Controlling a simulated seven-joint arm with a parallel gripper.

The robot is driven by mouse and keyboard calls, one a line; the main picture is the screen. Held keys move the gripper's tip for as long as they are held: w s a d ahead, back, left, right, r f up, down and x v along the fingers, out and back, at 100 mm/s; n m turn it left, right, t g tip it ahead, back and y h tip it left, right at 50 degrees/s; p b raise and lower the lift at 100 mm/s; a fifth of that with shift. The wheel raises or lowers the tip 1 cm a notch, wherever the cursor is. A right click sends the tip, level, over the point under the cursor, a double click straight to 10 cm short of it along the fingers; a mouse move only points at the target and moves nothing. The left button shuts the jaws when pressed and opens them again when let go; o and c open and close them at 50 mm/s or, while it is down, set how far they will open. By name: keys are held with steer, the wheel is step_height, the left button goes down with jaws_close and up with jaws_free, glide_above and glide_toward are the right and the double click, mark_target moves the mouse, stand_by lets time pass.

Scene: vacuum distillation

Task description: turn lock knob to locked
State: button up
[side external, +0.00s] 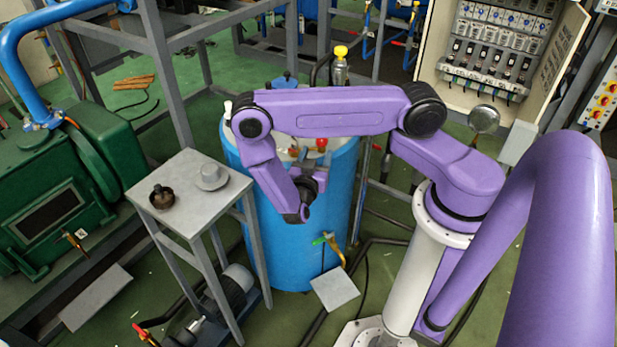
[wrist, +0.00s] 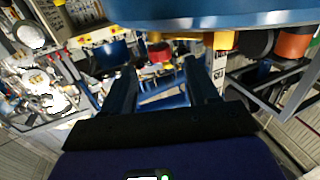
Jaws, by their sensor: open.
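My gripper shows in the wrist view (wrist: 160,68) as two dark fingers, apart, with nothing held between them. In the side view my arm bends down in front of the blue tank (side external: 290,250), and the fingers are too small and covered to make out. I cannot tell for certain which part is the lock knob. A small red knob (side external: 321,144) stands on the tank's top. A green-handled valve (side external: 325,239) sits low on the tank's front. In the wrist view a blurred red part (wrist: 160,52) shows beyond the fingers, not touching them.
A grey stand (side external: 187,190) with a dark round part (side external: 161,196) and a pale cup-like part (side external: 211,177) is left of the tank. Green machinery (side external: 60,190) is farther left. An open electrical cabinet (side external: 485,75) stands at the back right. Pipes and frames crowd the back.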

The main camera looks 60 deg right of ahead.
steer(key=v, duration=0.8)
steer(key=shift+a, duration=0.25)
steer(key=shift+s, duration=0.1)
steer(key=shift+s, duration=0.1)
steer(key=n+t+y, duration=0.3)
steer(key=n+t, duration=0.1)
steer(key=t, duration=0.2)
glide_toward(322, 144)
steer(key=x, duration=1.1)
steer(key=shift+d, duration=0.25)
steer(key=c, duration=0.9)
